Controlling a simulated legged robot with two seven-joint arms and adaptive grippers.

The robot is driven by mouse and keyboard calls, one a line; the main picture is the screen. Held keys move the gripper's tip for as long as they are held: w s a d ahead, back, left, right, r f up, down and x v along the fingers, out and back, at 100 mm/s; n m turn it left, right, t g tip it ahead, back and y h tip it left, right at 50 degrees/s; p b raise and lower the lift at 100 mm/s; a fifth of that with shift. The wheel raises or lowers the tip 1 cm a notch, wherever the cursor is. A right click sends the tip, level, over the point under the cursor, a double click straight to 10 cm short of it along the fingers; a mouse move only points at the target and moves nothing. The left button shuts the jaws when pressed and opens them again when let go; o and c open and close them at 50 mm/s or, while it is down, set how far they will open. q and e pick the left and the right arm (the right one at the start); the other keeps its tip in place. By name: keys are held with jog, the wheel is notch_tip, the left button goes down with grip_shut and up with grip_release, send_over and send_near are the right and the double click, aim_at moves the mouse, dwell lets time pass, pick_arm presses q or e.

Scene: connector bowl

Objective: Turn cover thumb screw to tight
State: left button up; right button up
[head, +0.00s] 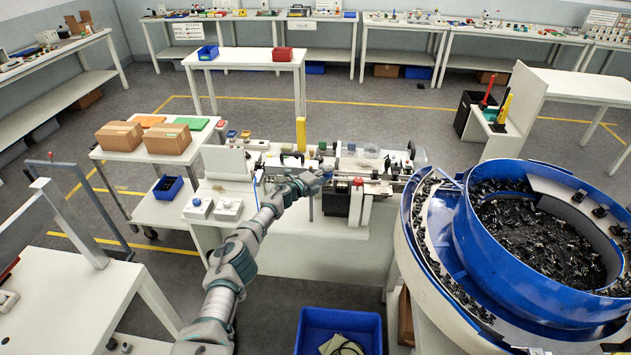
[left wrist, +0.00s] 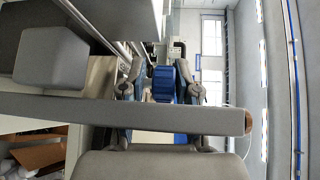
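My left arm reaches in from the bottom of the head view to the workbench machine, with its gripper (head: 324,171) at the front of the machine. In the left wrist view, the two fingers of this gripper (left wrist: 162,90) stand apart. A blue ribbed knob (left wrist: 163,85), which looks like the cover thumb screw, sits between them. A narrow gap seems to show beside the knob, and I see no clear grip on it. A grey bar crosses the near part of that view and hides some of the gripper. The screw is too small to make out in the head view. My right gripper is not in view.
A large blue bowl feeder (head: 470,225) full of small dark connectors stands at the right. Cardboard boxes (head: 168,138) sit on a cart left of the machine. A blue bin (head: 312,318) lies below the arm. A grey block (left wrist: 50,55) is close by in the wrist view.

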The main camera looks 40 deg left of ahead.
pick_arm(q)
jog(key=f+v, duration=0.1)
jog(key=v, duration=1)
jog(key=shift+s+r, duration=0.3)
jog(key=shift+r, duration=0.05)
